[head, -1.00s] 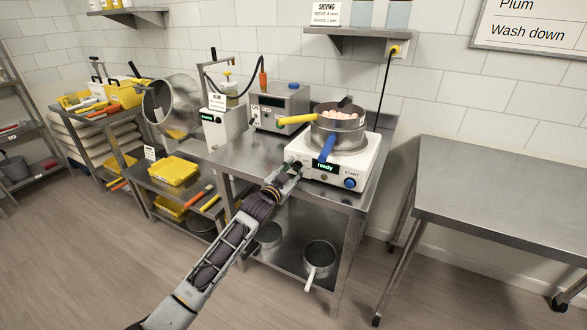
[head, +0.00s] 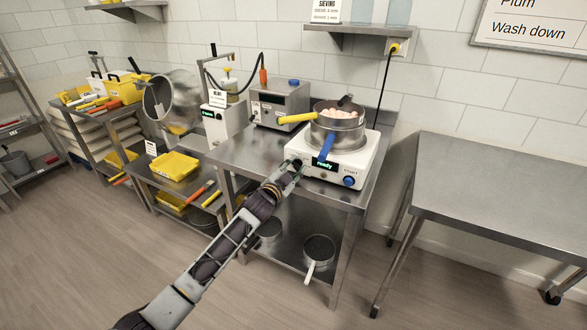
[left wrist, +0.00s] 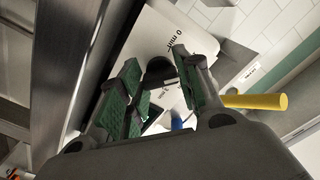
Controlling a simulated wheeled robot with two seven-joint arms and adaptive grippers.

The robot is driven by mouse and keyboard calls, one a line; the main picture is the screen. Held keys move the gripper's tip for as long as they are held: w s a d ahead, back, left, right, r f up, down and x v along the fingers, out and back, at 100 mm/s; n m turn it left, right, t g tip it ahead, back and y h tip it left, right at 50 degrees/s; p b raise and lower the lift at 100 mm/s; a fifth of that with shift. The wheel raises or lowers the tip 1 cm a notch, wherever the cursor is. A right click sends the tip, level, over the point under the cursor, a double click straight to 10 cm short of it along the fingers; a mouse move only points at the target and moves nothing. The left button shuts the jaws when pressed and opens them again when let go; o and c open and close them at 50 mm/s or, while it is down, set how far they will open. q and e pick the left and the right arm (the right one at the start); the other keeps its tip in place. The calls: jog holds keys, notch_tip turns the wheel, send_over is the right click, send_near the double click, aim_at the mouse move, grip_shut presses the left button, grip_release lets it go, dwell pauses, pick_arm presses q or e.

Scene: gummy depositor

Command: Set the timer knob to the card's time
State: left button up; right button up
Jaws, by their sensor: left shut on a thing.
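The white sieve shaker (head: 366,160) stands on the steel table, its display (head: 326,165) reading "ready". My left gripper (head: 292,170) is at the left end of its front panel, shut on the dark timer knob. In the left wrist view the green-padded fingers of my left gripper (left wrist: 155,85) stand on either side of the black knob (left wrist: 160,68). A "0 min" mark shows beside the knob; another mark is partly hidden by the fingers. The white card (head: 327,10) headed "SIEVING" stands on the wall shelf, its lines too small to read surely. My right gripper is out of view.
The blue start button (head: 349,181) is at the panel's right. An empty steel table (head: 510,185) stands to the right.

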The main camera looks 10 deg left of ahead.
pick_arm(q)
jog(key=o, duration=1)
jog(key=shift+v, duration=6)
